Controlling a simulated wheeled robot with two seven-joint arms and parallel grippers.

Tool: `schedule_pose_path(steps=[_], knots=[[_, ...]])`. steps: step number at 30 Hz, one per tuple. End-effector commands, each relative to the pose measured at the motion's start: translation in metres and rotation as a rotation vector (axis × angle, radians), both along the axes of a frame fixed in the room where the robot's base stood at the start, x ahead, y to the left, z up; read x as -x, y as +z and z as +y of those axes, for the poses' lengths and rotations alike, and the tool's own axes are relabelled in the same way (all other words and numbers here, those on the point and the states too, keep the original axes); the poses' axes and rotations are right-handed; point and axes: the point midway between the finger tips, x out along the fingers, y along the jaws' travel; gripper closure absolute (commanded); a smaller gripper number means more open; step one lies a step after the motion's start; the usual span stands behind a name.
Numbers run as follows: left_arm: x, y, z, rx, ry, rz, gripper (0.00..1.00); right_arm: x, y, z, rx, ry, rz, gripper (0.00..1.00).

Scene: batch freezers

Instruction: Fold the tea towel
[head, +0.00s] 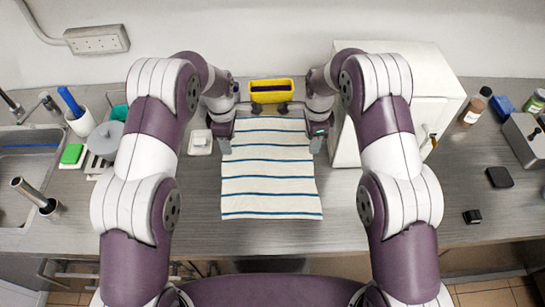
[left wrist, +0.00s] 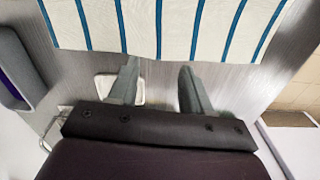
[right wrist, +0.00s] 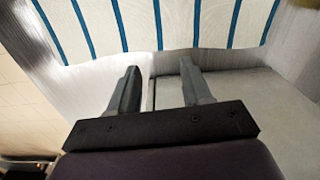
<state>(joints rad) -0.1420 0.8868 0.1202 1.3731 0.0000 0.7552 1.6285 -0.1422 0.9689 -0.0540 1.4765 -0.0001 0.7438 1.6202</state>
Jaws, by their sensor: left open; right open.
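A cream tea towel (head: 268,175) with dark blue stripes lies spread flat and unfolded on the grey counter. It also shows at the top of the left wrist view (left wrist: 165,25) and of the right wrist view (right wrist: 177,22). My left gripper (head: 223,145) is at the towel's far left edge. Its fingers (left wrist: 160,75) are apart with nothing between them. My right gripper (head: 317,143) is beside the towel's far right edge. Its fingers (right wrist: 158,80) are also apart and empty. In the wrist views, the fingertips sit close to the towel's edges; whether they touch is unclear.
A yellow container (head: 271,91) stands behind the towel's far edge. A small white dish (head: 200,142) lies left of the left gripper. A white box-like appliance (head: 400,95) stands close at the right. The counter (head: 270,236) is clear in front of the towel.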

Motion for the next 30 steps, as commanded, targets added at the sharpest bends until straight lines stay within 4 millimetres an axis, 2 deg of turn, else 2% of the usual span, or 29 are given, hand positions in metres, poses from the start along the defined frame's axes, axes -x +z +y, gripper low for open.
schedule_pose_path(steps=[5,12,16,30], knots=[[0.002,-0.008,0.000,-0.001,0.091,0.008,0.51,0.002,-0.008,0.000,0.001,-0.091,0.009,0.51],[0.003,-0.052,0.001,-0.001,0.090,0.010,0.51,0.003,-0.053,0.000,0.002,-0.091,0.010,0.51],[0.002,-0.071,0.001,-0.001,0.090,0.008,0.51,0.002,-0.071,0.000,0.002,-0.090,0.007,0.51],[0.002,-0.087,0.001,-0.001,0.089,0.006,0.51,0.002,-0.087,0.000,0.002,-0.089,0.006,0.51]])
